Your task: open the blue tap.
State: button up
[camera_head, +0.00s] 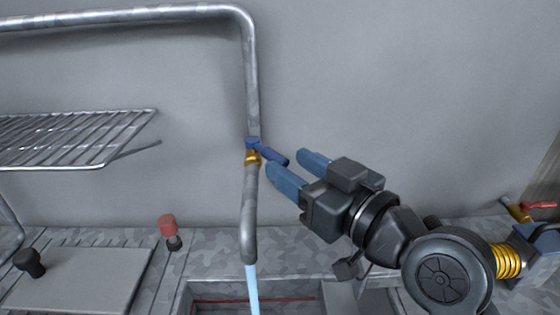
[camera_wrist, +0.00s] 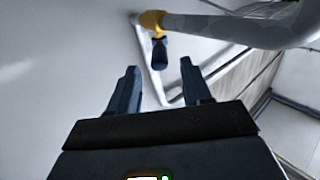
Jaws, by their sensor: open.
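The blue tap (camera_head: 272,153) sits on a brass fitting (camera_head: 252,158) in a vertical grey pipe. Its blue lever points right and slightly down, away from the pipe. A pale blue stream (camera_head: 252,288) shows below the pipe's lower end. My gripper (camera_head: 285,166) is open, its two blue fingers pointing left at the tap, with the lever's tip close to them. In the wrist view the dark lever (camera_wrist: 159,54) hangs from the yellow fitting (camera_wrist: 152,21), beyond and between the fingertips of my gripper (camera_wrist: 158,72). Nothing is between the fingers, and I see no clear contact.
A wire rack (camera_head: 75,138) is on the wall at left. A red-topped knob (camera_head: 168,229) and a black knob (camera_head: 29,262) stand on the counter. A basin (camera_head: 255,306) lies below the pipe. A red-handled valve (camera_head: 540,205) is at far right. The wall above my gripper is clear.

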jog(key=shift+s+d, duration=0.35)
jog(key=shift+s, duration=0.1)
jog(key=shift+c, duration=0.2)
